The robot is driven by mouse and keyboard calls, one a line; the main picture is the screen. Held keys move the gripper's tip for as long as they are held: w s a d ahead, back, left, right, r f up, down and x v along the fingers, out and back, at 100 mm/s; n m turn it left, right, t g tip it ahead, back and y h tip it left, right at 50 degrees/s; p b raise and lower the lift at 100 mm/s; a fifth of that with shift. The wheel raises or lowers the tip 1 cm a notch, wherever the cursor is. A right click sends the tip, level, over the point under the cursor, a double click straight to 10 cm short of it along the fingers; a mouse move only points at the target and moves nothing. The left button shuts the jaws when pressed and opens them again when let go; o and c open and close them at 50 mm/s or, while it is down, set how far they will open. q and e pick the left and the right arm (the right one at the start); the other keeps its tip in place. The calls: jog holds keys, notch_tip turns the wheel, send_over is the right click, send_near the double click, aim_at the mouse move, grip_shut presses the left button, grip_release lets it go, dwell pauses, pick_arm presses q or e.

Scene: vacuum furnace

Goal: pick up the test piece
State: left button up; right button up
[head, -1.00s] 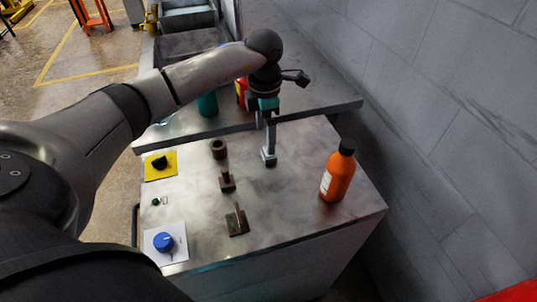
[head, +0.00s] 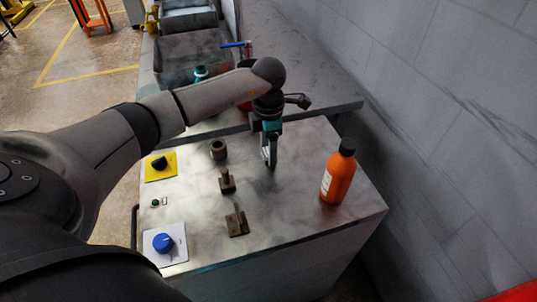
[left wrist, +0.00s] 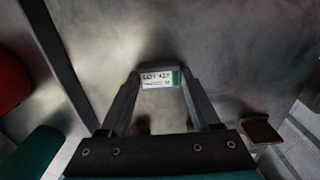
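My left gripper (head: 268,160) points down over the metal top, its fingertips low near the surface. In the left wrist view its two fingers (left wrist: 160,85) stand apart. A small white label with dark print and a green end (left wrist: 162,78) shows between the fingertips; I cannot tell whether they touch it. I cannot tell which object is the test piece. A dark brown ring (head: 218,149), a brown block with an upright part (head: 227,182) and a brown plate with a raised part (head: 237,223) stand left of the gripper. My right gripper is not in view.
An orange bottle with a black cap (head: 338,173) stands right of the gripper. A black knob on yellow (head: 160,163) and a blue knob on white (head: 164,242) are at the left. A grey bench (head: 310,95) lies behind, and a block wall (head: 440,120) is at the right.

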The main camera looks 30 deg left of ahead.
pick_arm(q)
grip_shut()
jog(key=shift+r, duration=0.1)
dwell(0.4)
